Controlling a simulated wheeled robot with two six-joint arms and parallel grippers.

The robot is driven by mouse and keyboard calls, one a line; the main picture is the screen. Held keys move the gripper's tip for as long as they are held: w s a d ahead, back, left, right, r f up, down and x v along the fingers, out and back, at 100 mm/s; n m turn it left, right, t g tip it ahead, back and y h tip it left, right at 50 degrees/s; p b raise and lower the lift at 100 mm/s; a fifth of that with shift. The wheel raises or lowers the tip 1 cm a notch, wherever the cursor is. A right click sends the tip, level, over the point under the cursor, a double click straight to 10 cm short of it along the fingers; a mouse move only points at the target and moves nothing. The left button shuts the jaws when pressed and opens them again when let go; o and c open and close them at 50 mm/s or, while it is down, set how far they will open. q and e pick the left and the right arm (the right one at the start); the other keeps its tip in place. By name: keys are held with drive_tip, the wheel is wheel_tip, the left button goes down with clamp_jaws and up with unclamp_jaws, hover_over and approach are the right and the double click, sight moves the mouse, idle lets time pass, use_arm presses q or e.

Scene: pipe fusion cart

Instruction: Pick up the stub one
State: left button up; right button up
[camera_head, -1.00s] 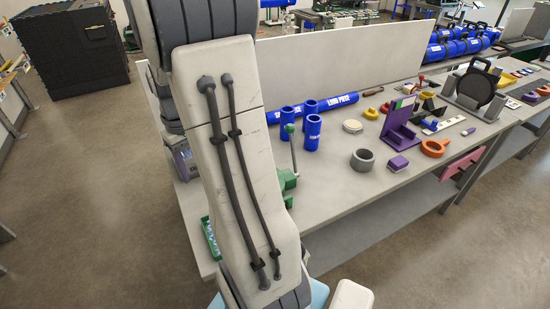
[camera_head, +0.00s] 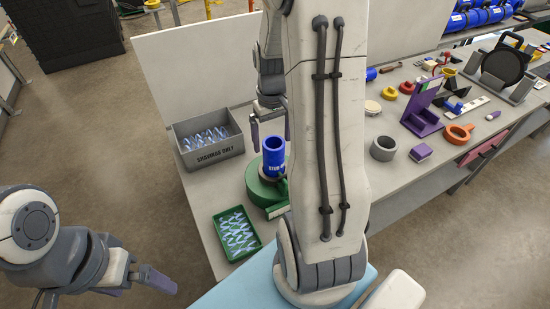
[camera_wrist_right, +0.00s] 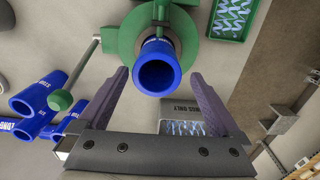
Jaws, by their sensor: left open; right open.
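The stub one, a short blue tube (camera_head: 274,158) with white lettering, stands upright in a round green fixture (camera_head: 262,190) on the bench. In the right wrist view its open end (camera_wrist_right: 159,76) faces the camera, inside the green fixture (camera_wrist_right: 128,38). My right gripper (camera_head: 271,133) is open and empty just behind and above the tube, partly hidden by my own arm. In the right wrist view its purple fingers (camera_wrist_right: 158,88) are spread on either side of the tube, apart from it. My left gripper (camera_head: 148,280) hangs empty at the lower left, off the bench.
A grey shavings bin (camera_head: 213,159) and a green tray (camera_head: 235,234) stand left of the fixture. Other blue tubes (camera_wrist_right: 42,103) and a green-knobbed lever (camera_wrist_right: 62,98) lie left in the wrist view. A grey ring (camera_head: 384,148) and purple block (camera_head: 421,152) sit at right.

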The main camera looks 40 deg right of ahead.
sight(274, 161)
drive_tip(key=shift+f+p, duration=0.4)
drive_tip(key=shift+f, duration=0.25)
drive_tip(key=f+p, duration=0.1)
drive_tip(key=f, duration=0.2)
drive_tip(key=shift+d+f, duration=0.2)
drive_tip(key=shift+f, duration=0.4)
drive_tip(key=c, duration=1.5)
